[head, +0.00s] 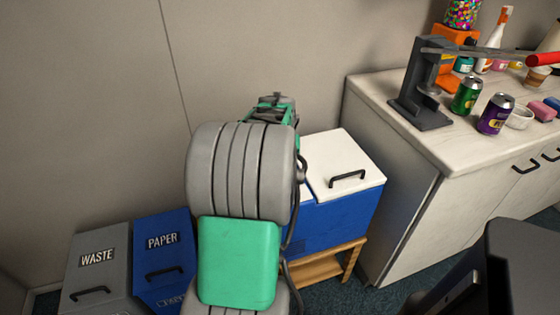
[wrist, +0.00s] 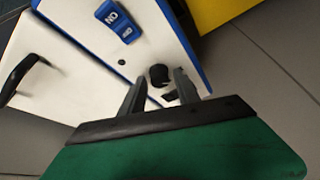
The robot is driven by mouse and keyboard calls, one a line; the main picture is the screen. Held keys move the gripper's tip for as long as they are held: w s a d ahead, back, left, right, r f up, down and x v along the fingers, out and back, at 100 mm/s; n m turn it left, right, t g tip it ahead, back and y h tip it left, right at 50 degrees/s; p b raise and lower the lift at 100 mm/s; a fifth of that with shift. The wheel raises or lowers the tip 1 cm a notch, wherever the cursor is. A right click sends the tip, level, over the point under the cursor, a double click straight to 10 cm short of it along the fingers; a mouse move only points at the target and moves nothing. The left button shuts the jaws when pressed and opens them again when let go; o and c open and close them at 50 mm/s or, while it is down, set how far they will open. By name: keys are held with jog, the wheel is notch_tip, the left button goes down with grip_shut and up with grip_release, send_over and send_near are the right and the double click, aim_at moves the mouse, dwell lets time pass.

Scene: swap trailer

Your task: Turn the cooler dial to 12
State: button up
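The cooler (head: 335,222) is a blue box with a white lid and black handle, partly hidden behind my arm in the head view. In the wrist view its white top (wrist: 150,45) fills the upper left. The black round cooler dial (wrist: 158,74) sits on that top near its blue edge. A small dark display (wrist: 170,96) is beside the dial; its number cannot be read. My gripper (wrist: 160,78) is open, with the dial showing between its two fingers. I cannot tell whether the fingers touch it. The head view hides the dial and fingertips.
A blue switch (wrist: 120,18) with white lettering is near the dial. The cooler stands on a wooden stand (head: 352,256) between the bins and the counter (head: 470,155). A yellow object (wrist: 222,10) lies beyond the cooler's edge in the wrist view. The wall is close behind.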

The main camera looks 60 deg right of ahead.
jog(key=shift+o, duration=0.8)
jog(key=v, duration=0.7)
jog(key=shift+a+r+p, duration=0.2)
jog(key=shift+r+p, duration=0.15)
jog(key=shift+p, duration=0.1)
